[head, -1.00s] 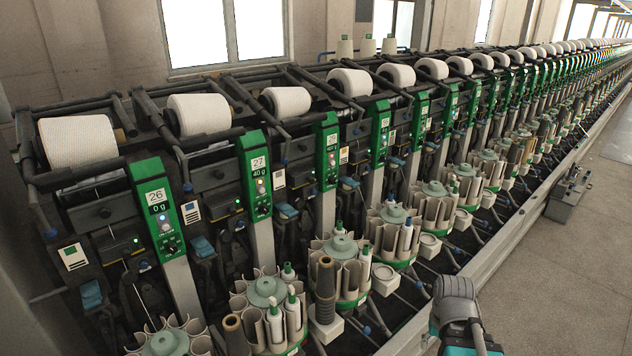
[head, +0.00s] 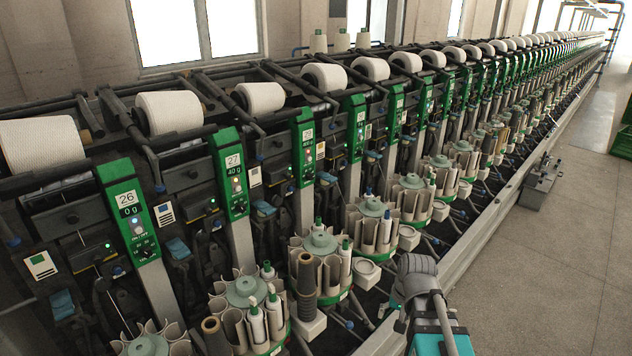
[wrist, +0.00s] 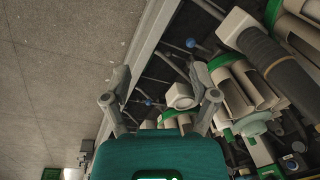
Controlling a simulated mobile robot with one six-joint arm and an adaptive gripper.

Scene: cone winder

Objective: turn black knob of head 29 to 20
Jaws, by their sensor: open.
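The winder heads stand in a row with green panels. The nearest panel reads 26 (head: 128,205), then 27 (head: 232,165). The fourth panel from the left, by the order head 29 (head: 357,125), has a number too small to read surely. Its black knob sits low on the panel and is too small to read its setting. My gripper (wrist: 160,98) is open and empty in the wrist view, its two grey fingers spread apart. It is over the machine's front edge and bobbin holders, away from any panel. The knob does not show in the wrist view.
Bobbin magazines (head: 318,243) with bobbins stand in front of the panels. A long metal rail (head: 470,235) runs along the machine front. The floor (head: 550,270) to the right is open, with a grey box (head: 540,185) beside the rail. White yarn cones (head: 170,112) sit on top.

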